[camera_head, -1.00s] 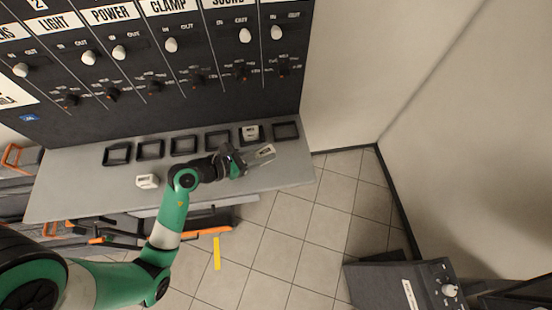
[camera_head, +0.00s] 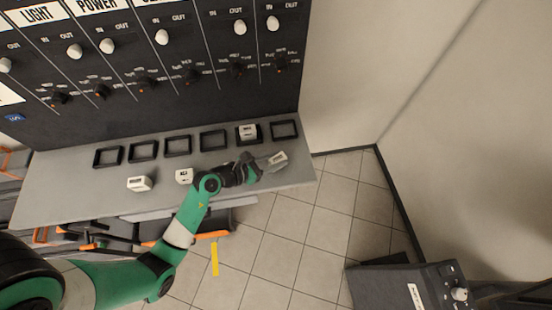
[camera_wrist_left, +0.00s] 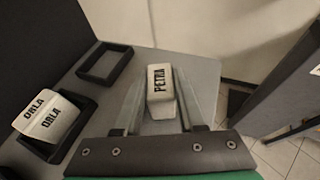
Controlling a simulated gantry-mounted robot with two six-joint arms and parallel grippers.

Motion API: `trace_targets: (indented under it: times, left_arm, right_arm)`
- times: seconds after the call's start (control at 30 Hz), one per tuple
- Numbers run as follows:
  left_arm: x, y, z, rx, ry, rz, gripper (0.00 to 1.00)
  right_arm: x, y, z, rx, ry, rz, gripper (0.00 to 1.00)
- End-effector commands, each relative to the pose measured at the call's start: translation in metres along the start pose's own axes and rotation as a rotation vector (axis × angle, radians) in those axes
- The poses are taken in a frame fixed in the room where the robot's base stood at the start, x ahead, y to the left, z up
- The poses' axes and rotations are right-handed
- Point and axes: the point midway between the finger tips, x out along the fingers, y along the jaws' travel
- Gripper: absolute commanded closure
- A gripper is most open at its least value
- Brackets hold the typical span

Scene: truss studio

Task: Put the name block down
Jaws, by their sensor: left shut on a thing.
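My left gripper (camera_head: 268,164) is shut on a white name block (camera_head: 279,158). In the left wrist view the block (camera_wrist_left: 160,84) reads PETRA and sits between the two fingers (camera_wrist_left: 160,100). It is over the right end of the grey shelf (camera_head: 75,193), near its edge; I cannot tell whether it touches the shelf. The empty rightmost black frame (camera_head: 284,130) is just behind it and also shows in the left wrist view (camera_wrist_left: 105,63). The frame left of that holds a white block (camera_head: 248,131) reading OBLA or similar. My right gripper is not in view.
Two loose white blocks, one at left (camera_head: 139,183) and one near my arm (camera_head: 184,176), lie on the shelf front. Several other black frames (camera_head: 178,146) are empty. A panel with knobs (camera_head: 150,80) rises behind; a dark box (camera_head: 405,285) stands lower right.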

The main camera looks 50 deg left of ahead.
Motion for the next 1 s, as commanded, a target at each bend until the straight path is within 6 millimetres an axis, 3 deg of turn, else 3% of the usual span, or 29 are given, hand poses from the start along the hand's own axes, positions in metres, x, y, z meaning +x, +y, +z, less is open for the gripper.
trace_targets:
  times: [0.03, 0.07, 0.23, 0.53, 0.63, 1.0]
  left_arm:
    - [0.001, 0.000, -0.002, -0.001, 0.000, 0.000, 1.00]
    - [0.001, 0.000, -0.003, -0.001, 0.001, 0.000, 0.59]
    - [0.001, 0.000, -0.002, -0.001, 0.000, 0.000, 0.31]
    - [0.000, 0.000, 0.001, 0.000, 0.000, 0.000, 0.31]
    - [-0.009, 0.000, 0.001, -0.002, 0.002, 0.001, 0.31]
    - [-0.093, 0.002, 0.001, -0.004, 0.001, 0.006, 0.31]
  right_arm:
    - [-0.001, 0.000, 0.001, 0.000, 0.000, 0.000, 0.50]
    - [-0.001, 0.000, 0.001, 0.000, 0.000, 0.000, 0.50]
    - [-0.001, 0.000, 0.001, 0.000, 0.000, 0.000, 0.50]
    - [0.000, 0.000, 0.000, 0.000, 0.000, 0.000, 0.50]
    - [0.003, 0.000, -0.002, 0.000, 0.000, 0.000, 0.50]
    - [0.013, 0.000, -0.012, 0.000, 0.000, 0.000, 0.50]
